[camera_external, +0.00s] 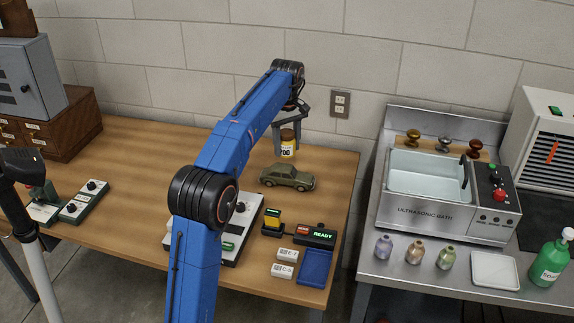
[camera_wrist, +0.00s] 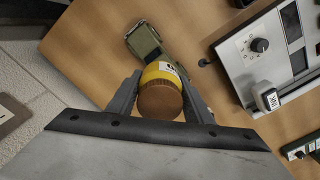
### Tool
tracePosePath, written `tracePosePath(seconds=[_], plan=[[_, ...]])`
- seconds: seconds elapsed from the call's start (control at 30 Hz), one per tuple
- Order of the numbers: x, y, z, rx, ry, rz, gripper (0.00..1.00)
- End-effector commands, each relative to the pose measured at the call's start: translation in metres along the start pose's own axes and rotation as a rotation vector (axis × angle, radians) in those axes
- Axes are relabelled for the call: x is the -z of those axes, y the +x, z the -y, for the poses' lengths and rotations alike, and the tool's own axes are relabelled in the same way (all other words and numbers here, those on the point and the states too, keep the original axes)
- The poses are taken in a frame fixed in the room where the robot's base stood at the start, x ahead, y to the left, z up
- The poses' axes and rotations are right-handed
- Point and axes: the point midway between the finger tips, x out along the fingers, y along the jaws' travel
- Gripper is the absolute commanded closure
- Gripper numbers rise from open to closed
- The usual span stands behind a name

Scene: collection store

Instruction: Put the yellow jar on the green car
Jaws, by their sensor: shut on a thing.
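The yellow jar (camera_external: 288,149) has a brown lid and a dark-lettered label. It is between the fingers of my gripper (camera_external: 288,135), which is shut on it. In the wrist view the jar (camera_wrist: 161,88) shows lid-first between both fingers of my gripper (camera_wrist: 160,98). The green car (camera_external: 287,177) is on the wooden table, just below the jar in the external view.
A white-topped device (camera_external: 243,222) with a knob is left of and nearer than the car. A small yellow-and-black item (camera_external: 272,220), a READY display (camera_external: 315,236), white boxes and a blue tray (camera_external: 315,267) lie in front. The table's right edge and the wall are close.

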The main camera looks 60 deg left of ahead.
Motion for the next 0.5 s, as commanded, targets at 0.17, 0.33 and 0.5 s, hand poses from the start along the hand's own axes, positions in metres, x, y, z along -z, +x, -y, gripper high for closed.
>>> tracePosePath(seconds=[0.17,0.33,0.5], plan=[[0.0,0.016,0.0,0.001,0.0,0.0,0.79],[0.0,0.028,0.0,0.001,0.0,0.001,0.79],[-0.001,0.051,0.0,0.001,0.0,0.001,0.79]])
